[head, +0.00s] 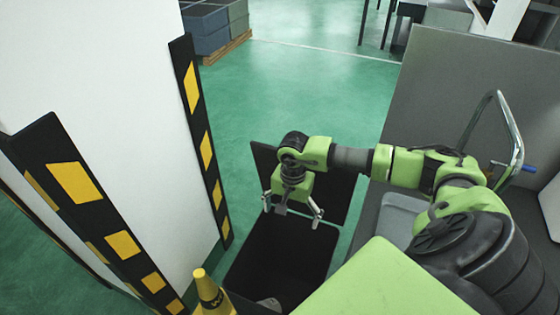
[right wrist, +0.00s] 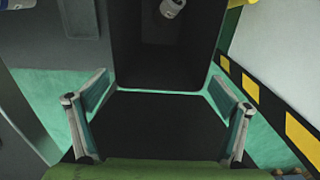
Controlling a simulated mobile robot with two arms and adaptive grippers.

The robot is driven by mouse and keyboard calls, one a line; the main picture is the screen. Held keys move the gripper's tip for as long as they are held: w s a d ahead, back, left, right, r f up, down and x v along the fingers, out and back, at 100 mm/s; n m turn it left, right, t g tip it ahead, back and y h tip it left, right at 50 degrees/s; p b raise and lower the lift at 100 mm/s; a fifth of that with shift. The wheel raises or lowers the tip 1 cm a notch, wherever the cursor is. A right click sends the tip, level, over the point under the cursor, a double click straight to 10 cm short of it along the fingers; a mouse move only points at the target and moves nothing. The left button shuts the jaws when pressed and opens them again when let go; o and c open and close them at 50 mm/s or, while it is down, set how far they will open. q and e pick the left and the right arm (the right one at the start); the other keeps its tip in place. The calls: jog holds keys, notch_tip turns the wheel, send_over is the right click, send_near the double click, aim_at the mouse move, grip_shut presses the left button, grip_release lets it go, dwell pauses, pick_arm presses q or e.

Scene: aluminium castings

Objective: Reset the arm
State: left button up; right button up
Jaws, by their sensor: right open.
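My right arm, green and black, reaches in from the right in the head view. Its gripper (head: 292,210) hangs with the fingers down above a black open bin (head: 290,255). In the right wrist view the two fingers of the gripper (right wrist: 162,98) stand wide apart with nothing between them. A pale metal part, apparently a casting (head: 268,303), lies in the bin; it also shows in the right wrist view (right wrist: 172,8). The gripper is apart from it. My left gripper is in neither view.
A white wall with black-and-yellow edge guards (head: 206,150) stands left of the bin. A yellow cone (head: 208,293) stands at the bin's near left. A grey sink with a curved metal tap (head: 515,135) is on the right. Green floor (head: 300,90) is clear beyond.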

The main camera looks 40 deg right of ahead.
jog(key=shift+r, duration=0.95)
